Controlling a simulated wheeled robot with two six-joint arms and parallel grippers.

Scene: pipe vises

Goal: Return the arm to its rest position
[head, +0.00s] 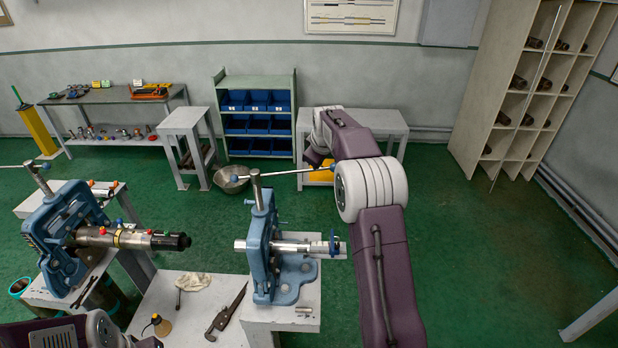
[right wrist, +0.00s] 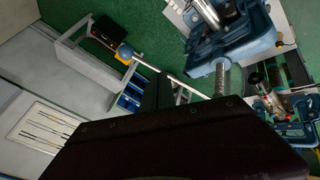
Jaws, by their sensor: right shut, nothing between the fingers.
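My right arm reaches up from the bottom right in the head view and bends back beyond the middle vise. My right gripper (right wrist: 157,92) shows as dark fingers in the right wrist view, shut and empty, close to the vise handle bar. The middle blue vise (head: 262,245) stands upright on a grey bench with a silver pipe (head: 300,246) through it. Its handle bar (head: 290,173) ends in a blue ball, which also shows in the right wrist view (right wrist: 125,51). Contact between gripper and bar cannot be told. A link of my left arm shows at the bottom left; its gripper is out of view.
A second blue vise (head: 62,235) at left holds a pipe with a black end (head: 171,241). A pipe wrench (head: 226,312) and a rag (head: 194,281) lie on the bench. A metal bowl (head: 231,179) is behind.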

